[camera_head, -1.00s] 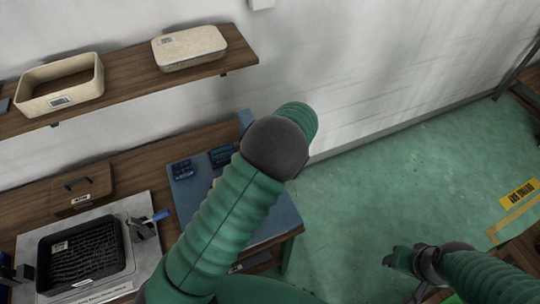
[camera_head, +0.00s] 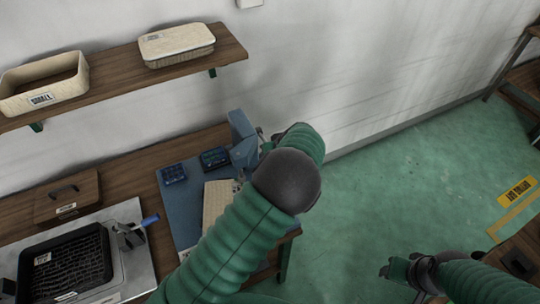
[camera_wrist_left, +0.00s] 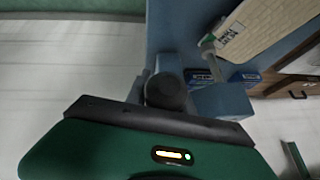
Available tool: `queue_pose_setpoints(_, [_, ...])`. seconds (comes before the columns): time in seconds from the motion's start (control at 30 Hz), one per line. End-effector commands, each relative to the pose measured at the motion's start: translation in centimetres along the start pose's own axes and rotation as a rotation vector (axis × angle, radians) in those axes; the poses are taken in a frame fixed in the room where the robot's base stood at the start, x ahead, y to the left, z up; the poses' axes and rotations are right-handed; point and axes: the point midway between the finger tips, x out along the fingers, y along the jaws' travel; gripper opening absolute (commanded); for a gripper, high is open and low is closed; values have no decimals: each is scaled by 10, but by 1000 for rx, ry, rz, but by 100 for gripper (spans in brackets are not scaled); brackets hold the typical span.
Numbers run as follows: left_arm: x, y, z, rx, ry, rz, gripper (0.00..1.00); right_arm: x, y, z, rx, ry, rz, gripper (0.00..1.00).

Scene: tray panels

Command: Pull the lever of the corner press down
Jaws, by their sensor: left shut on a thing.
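The corner press has a blue upright (camera_head: 241,130) at the back right of a blue base plate (camera_head: 178,205). Its blue body also shows in the wrist view (camera_wrist_left: 222,101). A dark round knob (camera_wrist_left: 165,92), seemingly the lever's end, sits at my left gripper (camera_wrist_left: 163,84), which is shut on it. In the head view my left arm hides most of that gripper and the lever. A beige panel (camera_head: 216,200) lies on the base plate, partly hidden by my arm. My right gripper (camera_head: 386,271) hangs over the floor, away from the press; its jaws are too small to read.
A black tray (camera_head: 68,260) on a light board and a brown lidded box (camera_head: 66,197) stand to the left. A tool with a blue handle (camera_head: 135,228) is near the tray. A wall shelf (camera_head: 120,84) holds two beige boxes.

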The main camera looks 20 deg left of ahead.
Motion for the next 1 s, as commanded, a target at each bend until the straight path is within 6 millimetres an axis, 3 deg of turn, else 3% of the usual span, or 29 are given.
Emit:
queue_pose_setpoints(0.8, [1, -2, -6, -4, 10, 3, 0, 0, 0, 0, 0, 0, 0, 52])
queue_pose_setpoints(0.83, [1, -2, -6, -4, 10, 3, 30, 0, 0, 0, 0, 0, 0, 52])
queue_pose_setpoints(1.0, [1, -2, -5, -3, 7, 2, 51, 0, 0, 0, 0, 0, 0, 52])
